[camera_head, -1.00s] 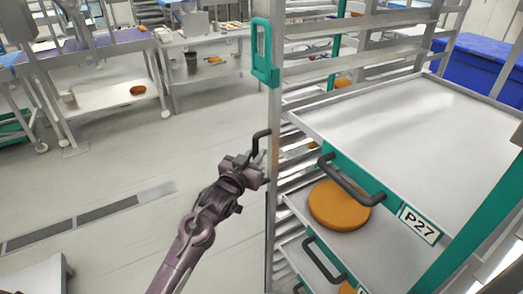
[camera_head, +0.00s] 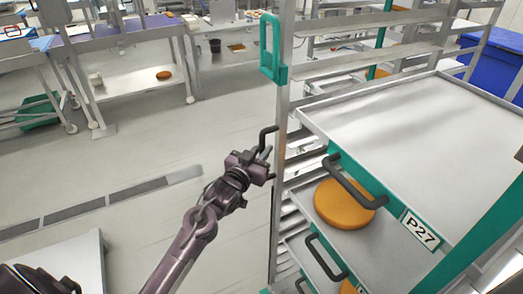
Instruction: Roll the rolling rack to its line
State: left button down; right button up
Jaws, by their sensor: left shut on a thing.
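The rolling rack (camera_head: 284,110) is a tall metal frame filling the right of the view, with a green upright handle (camera_head: 272,47) on its near-left post. Drawer-like trays with dark handles sit in it, one labelled P27 (camera_head: 419,230). An orange-brown round (camera_head: 343,203) lies on a lower tray. My right gripper is out of view. I cannot make out the rack's line on the floor, and its wheels are hidden.
Dark floor grates (camera_head: 107,203) run across the left floor. A grey table (camera_head: 62,268) edge is at bottom left. Work benches (camera_head: 130,88) with rounds stand at the back left. A blue bin (camera_head: 488,62) is behind the rack. The floor left of the rack is clear.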

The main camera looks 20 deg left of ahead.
pick_arm(q)
jog(key=shift+a+r, duration=0.15)
jog(key=c, duration=1.4)
grip_release()
jog(key=shift+s+a, duration=0.1)
jog(key=shift+c, duration=0.2)
jog(key=shift+s, duration=0.1)
jog(key=shift+s+f, duration=0.25)
jog(key=shift+s, duration=0.05)
jog(key=s+b, duration=0.2)
jog(key=s, duration=0.5)
jog(key=shift+a+r+b, duration=0.2)
jog(key=shift+a+b, duration=0.05)
jog(key=shift+b, duration=0.05)
